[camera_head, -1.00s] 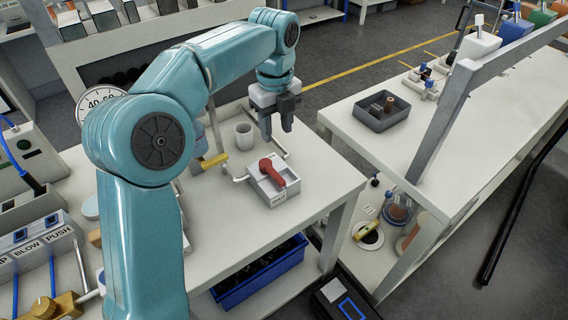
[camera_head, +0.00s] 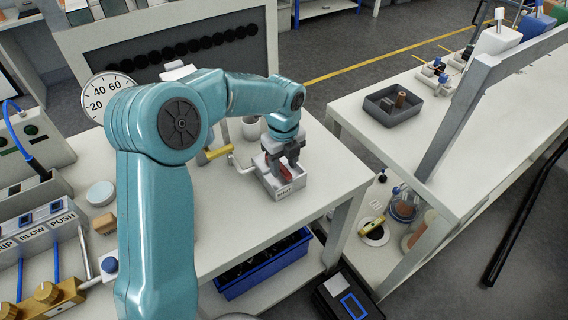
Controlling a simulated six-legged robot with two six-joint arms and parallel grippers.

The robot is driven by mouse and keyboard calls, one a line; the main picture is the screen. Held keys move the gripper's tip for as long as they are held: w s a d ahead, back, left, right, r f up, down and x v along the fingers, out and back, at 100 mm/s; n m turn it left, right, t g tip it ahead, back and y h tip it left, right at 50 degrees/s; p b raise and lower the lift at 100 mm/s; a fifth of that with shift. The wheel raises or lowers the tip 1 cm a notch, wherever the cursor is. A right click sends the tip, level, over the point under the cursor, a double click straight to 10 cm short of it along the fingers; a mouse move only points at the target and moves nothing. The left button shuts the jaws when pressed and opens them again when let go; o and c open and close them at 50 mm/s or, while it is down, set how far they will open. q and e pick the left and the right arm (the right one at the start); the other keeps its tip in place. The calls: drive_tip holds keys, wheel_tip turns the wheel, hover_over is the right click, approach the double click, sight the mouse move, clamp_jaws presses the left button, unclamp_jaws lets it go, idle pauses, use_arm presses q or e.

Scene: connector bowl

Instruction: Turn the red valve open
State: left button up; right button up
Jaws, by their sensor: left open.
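The red valve (camera_head: 286,174) sits on a small white box (camera_head: 291,190) with a label on its front, on the white bench. Only part of the red handle shows, as my left gripper hides the rest. My left gripper (camera_head: 285,167) points down right over the valve, its fingers open at the handle. I cannot tell whether the fingers touch it. My right gripper is not in view.
A white cup (camera_head: 250,128) and a yellow-handled pipe (camera_head: 217,153) stand left of the valve box. A gauge (camera_head: 106,92) is behind my arm. A grey tray (camera_head: 393,104) lies on the right bench. A blue crate (camera_head: 262,265) is below.

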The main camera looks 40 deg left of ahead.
use_arm(q)
drive_tip(key=shift+w+a+f, duration=0.1)
drive_tip(key=shift+w+f, duration=0.1)
drive_tip(key=shift+f, duration=0.4)
drive_tip(key=shift+s+r, duration=0.1)
drive_tip(key=shift+s, duration=0.1)
drive_tip(key=shift+w, duration=0.1)
clamp_jaws()
